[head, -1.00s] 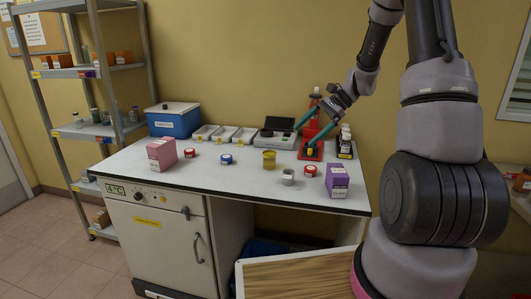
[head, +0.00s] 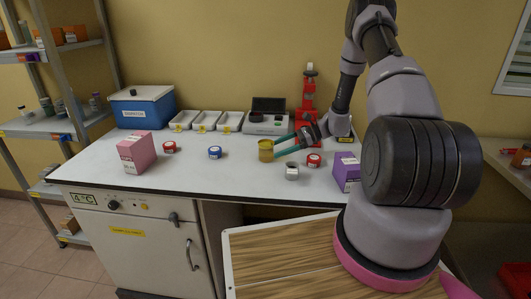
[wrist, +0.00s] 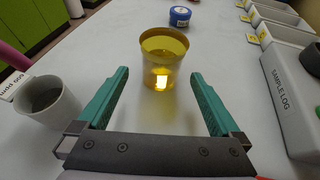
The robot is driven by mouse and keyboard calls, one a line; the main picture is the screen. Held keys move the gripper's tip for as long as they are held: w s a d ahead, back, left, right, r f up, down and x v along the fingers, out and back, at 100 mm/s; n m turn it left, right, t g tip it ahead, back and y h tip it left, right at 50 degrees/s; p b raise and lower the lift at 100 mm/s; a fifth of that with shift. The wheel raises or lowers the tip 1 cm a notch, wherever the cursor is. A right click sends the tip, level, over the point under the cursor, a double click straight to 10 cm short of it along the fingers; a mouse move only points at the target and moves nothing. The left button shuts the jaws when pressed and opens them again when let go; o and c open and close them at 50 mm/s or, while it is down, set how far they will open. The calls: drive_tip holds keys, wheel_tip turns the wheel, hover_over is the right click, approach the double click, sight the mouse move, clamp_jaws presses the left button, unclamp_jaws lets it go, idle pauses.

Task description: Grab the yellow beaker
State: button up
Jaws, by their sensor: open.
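The yellow beaker (head: 266,150) stands upright on the white tabletop, near the middle. In the wrist view the yellow beaker (wrist: 163,62) is see-through and sits straight ahead, beyond the fingertips and centred in the gap. My gripper (head: 277,147) comes in low from the right with its green fingers pointing at the beaker. In the wrist view my gripper (wrist: 160,78) is open with nothing between its fingers.
A small grey-white cup (wrist: 45,100) stands left of my gripper in the wrist view. A blue-lidded jar (wrist: 180,16) is beyond the beaker. A sample-log device (wrist: 292,85) and white trays (head: 205,121) line the back. Red-lidded jar (head: 314,160) and purple box (head: 346,171) stand right.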

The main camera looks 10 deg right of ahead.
sight(266, 151)
drive_tip(key=shift+x, duration=2.7)
drive_tip(key=shift+w+a+r, duration=0.1)
drive_tip(key=c, duration=1.5)
drive_tip(key=shift+r, duration=0.15)
